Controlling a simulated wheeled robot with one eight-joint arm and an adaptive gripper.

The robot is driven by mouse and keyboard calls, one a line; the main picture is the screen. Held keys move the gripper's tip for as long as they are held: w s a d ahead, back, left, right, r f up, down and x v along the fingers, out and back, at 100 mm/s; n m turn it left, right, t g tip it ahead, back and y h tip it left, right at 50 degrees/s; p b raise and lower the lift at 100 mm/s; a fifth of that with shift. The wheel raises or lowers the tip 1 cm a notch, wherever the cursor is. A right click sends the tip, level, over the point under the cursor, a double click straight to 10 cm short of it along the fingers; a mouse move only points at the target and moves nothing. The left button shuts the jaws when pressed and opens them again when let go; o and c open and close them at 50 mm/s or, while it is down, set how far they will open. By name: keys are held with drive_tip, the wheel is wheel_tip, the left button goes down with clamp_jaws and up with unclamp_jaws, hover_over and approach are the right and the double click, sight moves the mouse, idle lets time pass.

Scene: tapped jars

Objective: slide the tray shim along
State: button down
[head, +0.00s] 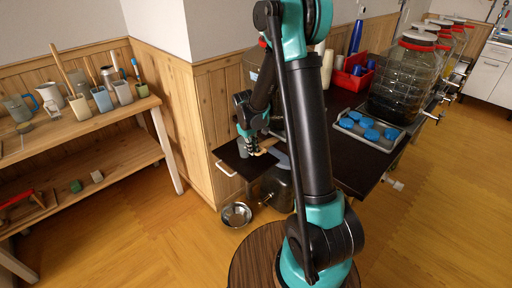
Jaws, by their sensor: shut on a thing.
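My gripper (252,150) is low over the left end of the dark table (345,172), fingers pointing down. It is shut on a small pale tan piece (264,151), which looks like the tray shim; the fingers and my arm hide part of it. I cannot tell whether the piece rests on the tabletop or sits slightly above it. A grey tray (386,145) with several blue lids stands on the right part of the table, in front of the large jars and well apart from my gripper.
Several large tapped jars (402,84) with red and white lids line the table's right side. A red bin (350,76) stands at the back. A small grey cup (242,148) is beside my gripper. A steel bowl (236,214) is on the floor. My arm hides the table's middle.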

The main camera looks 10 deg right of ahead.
drive_tip(key=shift+s+a, duration=0.1)
drive_tip(key=shift+a, duration=0.1)
drive_tip(key=c, duration=1.6)
unclamp_jaws()
drive_tip(key=shift+r, duration=0.1)
drive_tip(key=r, duration=0.4)
drive_tip(key=s+a+r, duration=0.1)
drive_tip(key=r, duration=0.6)
drive_tip(key=shift+s+a+r, duration=0.15)
drive_tip(key=shift+a+r, duration=0.15)
drive_tip(key=shift+r, duration=0.05)
drive_tip(key=s+d+f+m+t, duration=0.1)
drive_tip(key=s+d+m, duration=0.1)
drive_tip(key=s, duration=0.6)
drive_tip(key=s+d+f+m+t+y, duration=0.1)
drive_tip(key=s+d+f+m, duration=0.1)
drive_tip(key=s+d, duration=0.3)
drive_tip(key=s+d+f+m+t, duration=0.1)
drive_tip(key=s+d+m, duration=0.2)
drive_tip(key=s, duration=0.8)
drive_tip(key=shift+s+d+f+m+y, duration=0.1)
drive_tip(key=shift+d+f+m+y, duration=0.2)
drive_tip(key=shift+d+f, duration=0.15)
